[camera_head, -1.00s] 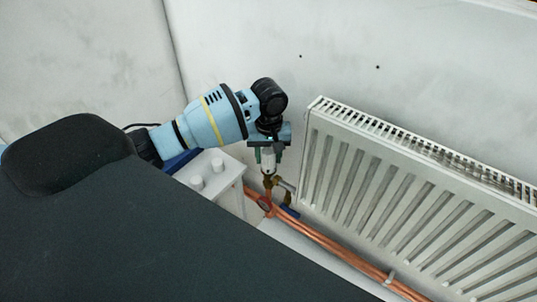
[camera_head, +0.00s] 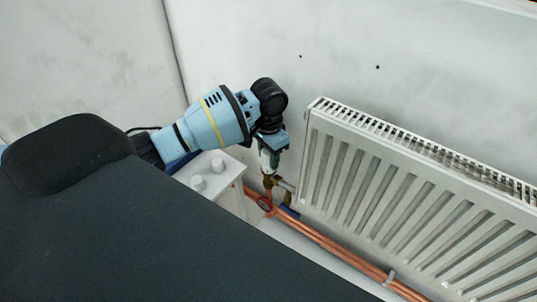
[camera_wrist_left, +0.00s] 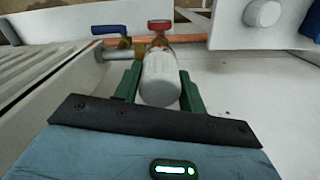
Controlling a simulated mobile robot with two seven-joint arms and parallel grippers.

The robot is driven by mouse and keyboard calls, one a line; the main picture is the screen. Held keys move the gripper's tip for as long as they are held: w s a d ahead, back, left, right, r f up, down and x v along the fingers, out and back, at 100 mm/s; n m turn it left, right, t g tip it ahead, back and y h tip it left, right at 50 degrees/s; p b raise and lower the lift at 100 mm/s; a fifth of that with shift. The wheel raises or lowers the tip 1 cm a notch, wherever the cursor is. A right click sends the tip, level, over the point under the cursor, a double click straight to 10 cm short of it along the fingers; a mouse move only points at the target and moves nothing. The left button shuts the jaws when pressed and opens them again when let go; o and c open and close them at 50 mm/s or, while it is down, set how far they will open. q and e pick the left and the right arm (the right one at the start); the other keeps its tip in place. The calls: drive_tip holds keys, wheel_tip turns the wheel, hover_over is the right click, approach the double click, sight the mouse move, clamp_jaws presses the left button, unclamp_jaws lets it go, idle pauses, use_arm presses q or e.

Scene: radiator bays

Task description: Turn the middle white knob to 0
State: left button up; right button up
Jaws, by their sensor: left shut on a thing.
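A white knob (camera_wrist_left: 160,80) sits on the brass valve beside the radiator, upright in the head view. My left gripper (camera_head: 270,155) has its green fingers on either side of this knob and is shut on it. In the head view the fingers and wrist hide most of the white knob (camera_head: 265,160). Any marks on the knob are too small to read. My right gripper is not in view.
The white radiator (camera_head: 420,200) stands close to the right of the gripper. Below the knob are a red handle (camera_wrist_left: 160,25), a blue lever (camera_wrist_left: 108,30) and copper pipes (camera_head: 330,245). The white box (camera_head: 228,178) is close on the left. The wall is behind.

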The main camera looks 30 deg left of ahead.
use_arm(q)
drive_tip(key=m, duration=0.6)
drive_tip(key=shift+m, duration=0.3)
drive_tip(key=m, duration=1.1)
drive_tip(key=shift+m, duration=0.3)
drive_tip(key=m, duration=0.5)
drive_tip(key=shift+m, duration=0.3)
drive_tip(key=o, duration=1)
drive_tip(key=shift+r, duration=3.95)
drive_tip(key=shift+f, duration=0.1)
